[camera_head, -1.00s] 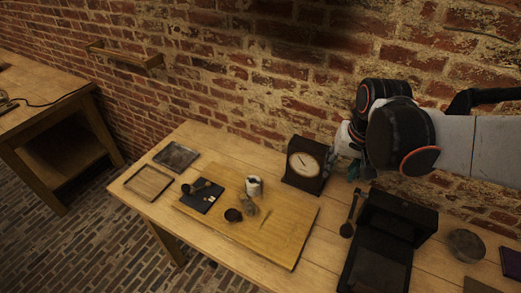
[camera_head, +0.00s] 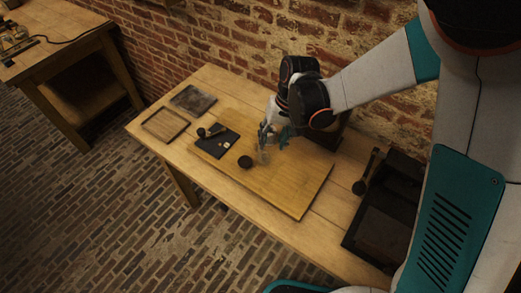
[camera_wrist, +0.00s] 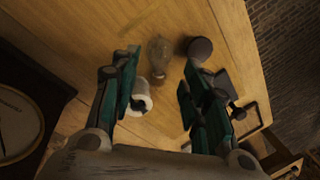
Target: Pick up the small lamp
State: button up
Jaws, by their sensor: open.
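The small lamp is a clear glass bulb with a metal base. In the wrist view the lamp (camera_wrist: 158,50) shows between the fingers, near their tips; in the head view it is the pale shape (camera_head: 262,156) on the wooden board just below my gripper (camera_head: 272,135). The wrist view shows my gripper (camera_wrist: 161,64) open, with one teal finger on each side of the lamp and no clear contact. I cannot tell how far the tips are above the board.
A white jar (camera_wrist: 141,98) is close to the left finger. A dark round cup (camera_wrist: 199,48) is beside the lamp. The clock (camera_wrist: 20,115) stands at the left in the wrist view. A black plate (camera_head: 217,142) lies on the board (camera_head: 290,195), whose front right part is clear.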

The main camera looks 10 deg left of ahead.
aim_at(266, 154)
jog(key=b+x, duration=0.1)
jog(key=x, duration=0.3)
jog(key=shift+f, duration=0.35)
jog(key=shift+w+a+b+x, duration=0.15)
jog(key=shift+b+x, duration=0.35)
jog(key=shift+x, duration=0.85)
jog(key=shift+w+a+b+x, duration=0.15)
jog(key=shift+b+x, duration=0.35)
jog(key=shift+x, duration=0.85)
jog(key=shift+d, duration=0.1)
jog(key=shift+r, duration=0.1)
jog(key=c, duration=0.6)
